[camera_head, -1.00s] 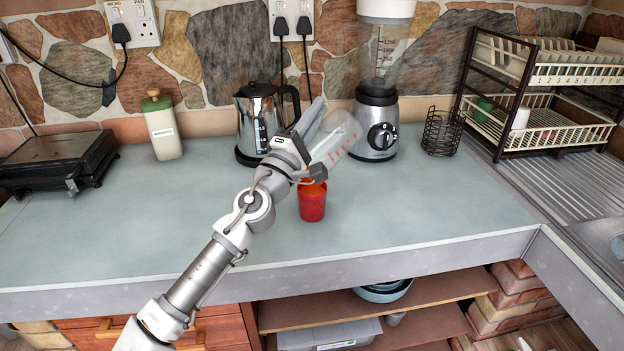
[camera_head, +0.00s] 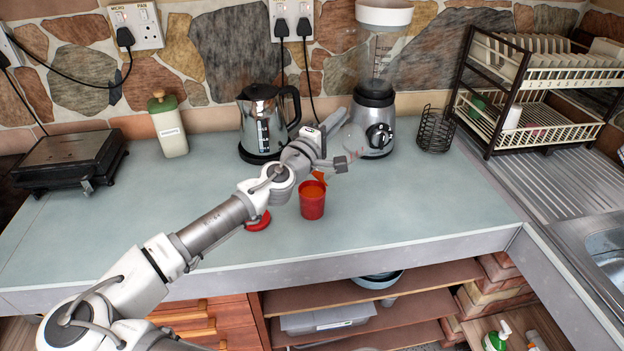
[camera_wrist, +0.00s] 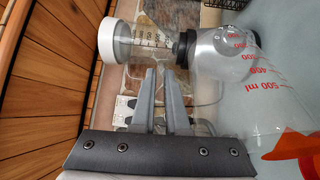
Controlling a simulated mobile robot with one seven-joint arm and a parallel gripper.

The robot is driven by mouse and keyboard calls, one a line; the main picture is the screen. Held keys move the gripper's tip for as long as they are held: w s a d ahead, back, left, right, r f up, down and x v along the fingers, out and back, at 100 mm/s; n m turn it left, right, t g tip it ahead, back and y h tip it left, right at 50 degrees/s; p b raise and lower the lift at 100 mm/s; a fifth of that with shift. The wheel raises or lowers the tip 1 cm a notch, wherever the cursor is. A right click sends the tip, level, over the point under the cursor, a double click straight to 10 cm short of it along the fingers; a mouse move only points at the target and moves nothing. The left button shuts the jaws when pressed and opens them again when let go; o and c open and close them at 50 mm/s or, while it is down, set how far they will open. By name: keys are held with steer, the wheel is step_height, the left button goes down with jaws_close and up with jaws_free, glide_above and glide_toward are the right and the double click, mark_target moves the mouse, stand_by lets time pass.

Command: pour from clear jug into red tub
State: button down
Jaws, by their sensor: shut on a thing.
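The clear jug (camera_head: 352,142) with red volume marks is held tilted in my gripper (camera_head: 338,146), above and behind the red tub. In the wrist view the jug (camera_wrist: 250,75) lies on its side in the picture, with its 500 ml mark readable and orange stuff at the lower right edge. My gripper's fingers (camera_wrist: 163,95) are shut on the jug. The red tub (camera_head: 312,206) stands upright on the counter, with orange showing inside its top. A small orange patch (camera_head: 319,176) shows between the jug and the tub's rim; where the jug's lip ends is hard to see.
A steel kettle (camera_head: 263,125) stands left of the jug, and a blender (camera_head: 374,128) close behind it. A red round piece (camera_head: 259,222) lies partly behind my arm. A wire holder (camera_head: 436,130) and dish rack (camera_head: 535,130) stand right. The front right counter is clear.

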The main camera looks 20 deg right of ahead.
mark_target(351, 127)
steer(key=shift+w+d+f+m+g+y+p, duration=0.1)
steer(key=shift+d+f+m+g+y+p, duration=0.15)
steer(key=shift+d+y+p, duration=0.6)
steer(key=shift+w+d+f+m+g+y+p, duration=0.2)
steer(key=shift+d+p, duration=0.4)
steer(key=shift+p, duration=0.8)
steer(key=shift+w+d+f+m+g+y+p, duration=0.15)
steer(key=shift+d+f+g+y+p, duration=0.25)
steer(key=shift+d+p, duration=0.5)
steer(key=w+d+f+m+g+y+p, duration=0.1)
steer(key=d+f+m+g+y+p, duration=0.1)
steer(key=d+f+y+p, duration=0.8)
steer(key=shift+f+m+g+y+p, duration=0.4)
steer(key=shift+f+g+p, duration=0.25)
steer(key=shift+f, duration=0.6)
